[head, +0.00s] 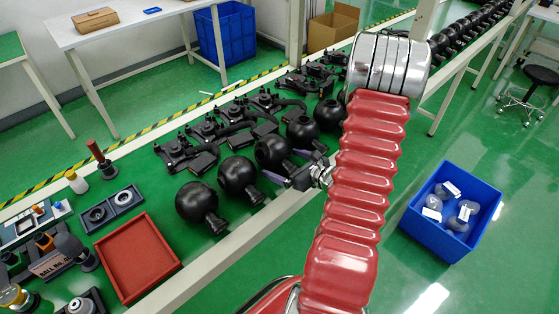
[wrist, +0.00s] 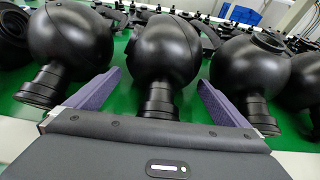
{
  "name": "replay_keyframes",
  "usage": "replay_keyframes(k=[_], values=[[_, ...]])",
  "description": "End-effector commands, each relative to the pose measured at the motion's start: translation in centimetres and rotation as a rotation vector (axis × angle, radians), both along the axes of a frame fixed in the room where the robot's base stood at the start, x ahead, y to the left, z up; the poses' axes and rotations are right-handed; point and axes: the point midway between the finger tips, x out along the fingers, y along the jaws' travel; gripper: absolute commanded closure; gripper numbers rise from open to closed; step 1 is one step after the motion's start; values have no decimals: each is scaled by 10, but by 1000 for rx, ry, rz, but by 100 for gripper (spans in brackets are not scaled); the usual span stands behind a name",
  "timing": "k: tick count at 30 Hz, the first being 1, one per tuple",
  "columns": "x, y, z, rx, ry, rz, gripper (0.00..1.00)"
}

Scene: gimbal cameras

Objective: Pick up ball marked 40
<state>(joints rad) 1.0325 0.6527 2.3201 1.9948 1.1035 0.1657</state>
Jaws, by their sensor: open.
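Several black balls with lens-like necks stand in a row on the green bench; I can read no number on any, so I cannot tell which is ball 40. My gripper (head: 288,167) is open at the row's near edge, beside a middle ball (head: 271,152). In the wrist view my gripper (wrist: 160,80) has its two purple fingers on either side of the centre ball's neck (wrist: 160,98), with gaps on both sides. The centre ball (wrist: 165,48) has neighbours at left (wrist: 70,38) and right (wrist: 248,72). My arm hides part of the row's far end.
A red tray (head: 136,258) and a "BALL No." sign (head: 50,264) are at lower left. Black gimbal parts (head: 220,130) lie behind the balls. A blue crate (head: 455,210) stands on the floor at right. The balls beside the fingers leave little side room.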

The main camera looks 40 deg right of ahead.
Motion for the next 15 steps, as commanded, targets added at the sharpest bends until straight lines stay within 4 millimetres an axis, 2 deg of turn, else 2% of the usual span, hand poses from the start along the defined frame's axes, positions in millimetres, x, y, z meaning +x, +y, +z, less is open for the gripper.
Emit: replay_keyframes(k=[7,15], values=[[28,0,-13,1,1,2,0],[33,0,-15,0,0,0,0]])
